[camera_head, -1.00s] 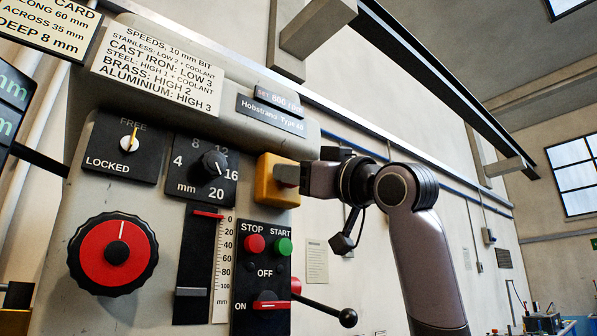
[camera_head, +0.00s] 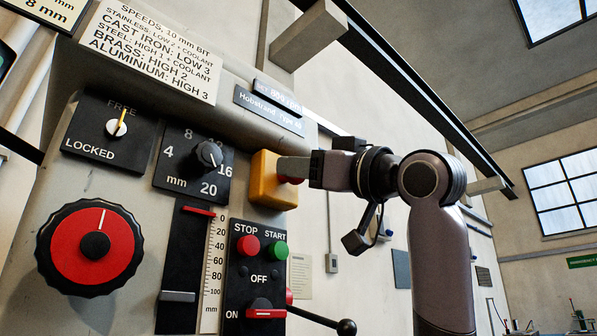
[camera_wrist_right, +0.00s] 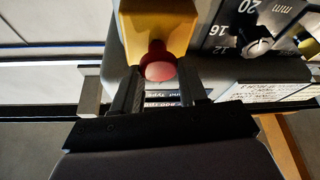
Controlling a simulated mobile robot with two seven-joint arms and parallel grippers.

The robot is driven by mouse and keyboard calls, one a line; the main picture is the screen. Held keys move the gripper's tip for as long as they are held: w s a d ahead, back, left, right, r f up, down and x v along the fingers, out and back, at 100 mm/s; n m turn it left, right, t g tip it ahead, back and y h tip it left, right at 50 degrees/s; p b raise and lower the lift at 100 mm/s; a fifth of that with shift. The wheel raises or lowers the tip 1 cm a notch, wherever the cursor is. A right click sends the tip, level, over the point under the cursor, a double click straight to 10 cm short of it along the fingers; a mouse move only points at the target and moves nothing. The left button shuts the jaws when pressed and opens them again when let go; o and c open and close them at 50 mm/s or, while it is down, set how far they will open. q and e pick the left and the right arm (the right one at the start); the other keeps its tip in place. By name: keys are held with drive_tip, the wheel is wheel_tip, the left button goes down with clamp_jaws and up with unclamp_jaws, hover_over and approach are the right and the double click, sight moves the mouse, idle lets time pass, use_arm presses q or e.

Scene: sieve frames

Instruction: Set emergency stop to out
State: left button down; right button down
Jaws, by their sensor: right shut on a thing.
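The emergency stop is a yellow box (camera_head: 264,190) on the right side of the machine's front, with a red mushroom button (camera_head: 291,181) on its right face. My right gripper (camera_head: 290,169) reaches in from the right and is shut on the red button. In the right wrist view the button (camera_wrist_right: 158,64) stands between the two fingertips (camera_wrist_right: 158,88), in front of the yellow box (camera_wrist_right: 155,25). The fingers hide part of the button in the head view. I cannot tell whether it is in or out. My left gripper is not in view.
Close by on the machine are a black rotary dial (camera_head: 208,155), a red handwheel (camera_head: 72,263), a red stop button (camera_head: 248,244), a green start button (camera_head: 279,250) and a ball-ended lever (camera_head: 346,327). A dark beam (camera_head: 430,95) runs overhead.

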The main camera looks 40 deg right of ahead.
drive_tip(key=c, duration=0.9)
unclamp_jaws()
drive_tip(key=o, duration=0.3)
drive_tip(key=shift+s, duration=0.35)
drive_tip(key=shift+w, duration=0.1)
drive_tip(key=b+v, duration=0.2)
drive_tip(key=v, duration=0.5)
drive_tip(key=shift+b, duration=0.4)
